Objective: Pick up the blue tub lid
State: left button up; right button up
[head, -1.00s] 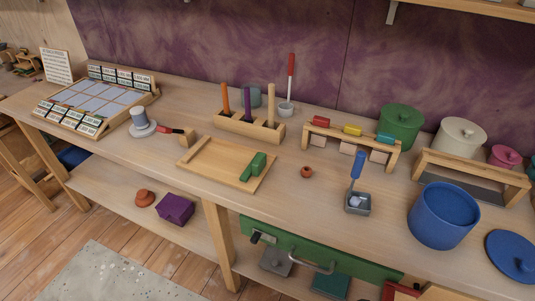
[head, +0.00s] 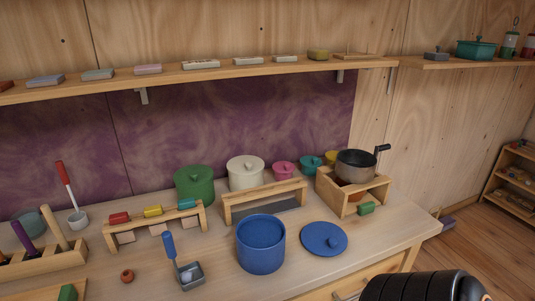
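My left gripper is not in view either.
A wooden frame (head: 265,201) stands behind the tub. A scoop in a grey tray (head: 189,274) is to the left. The bench right of the lid is clear.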

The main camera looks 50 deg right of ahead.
aim_at(320, 239)
jog(key=z, duration=2.2)
